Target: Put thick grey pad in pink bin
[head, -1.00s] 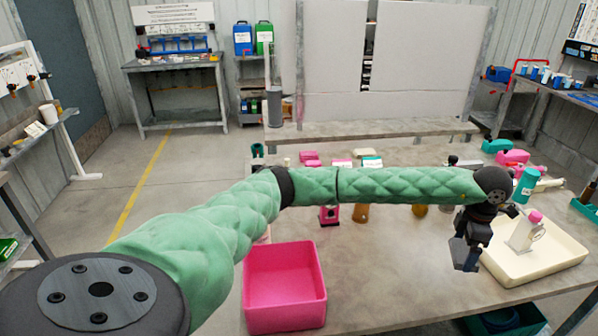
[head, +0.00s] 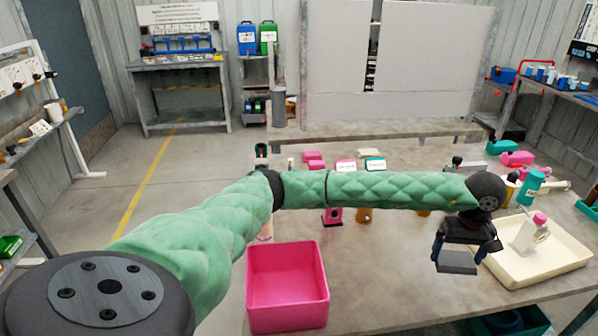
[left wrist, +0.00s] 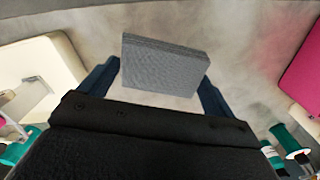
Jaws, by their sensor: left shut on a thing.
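My left gripper (head: 452,250) is shut on the thick grey pad (head: 457,263) and holds it above the right part of the table, just left of the cream tray. In the left wrist view the pad (left wrist: 165,65) is a flat grey block held between the dark fingers of the left gripper (left wrist: 162,82). The pink bin (head: 290,319) stands at the front left of the table, left of the gripper and apart from it. The bin looks empty. A pink edge (left wrist: 303,72) shows at the right of the left wrist view. My right gripper is not in view.
A cream tray (head: 535,273) holding a white, pink-topped bottle (head: 532,231) stands right of the gripper. Several small items stand behind my left arm, some partly hidden. The table (head: 390,275) between bin and gripper is clear. A teal bottle (head: 532,187) stands at the right.

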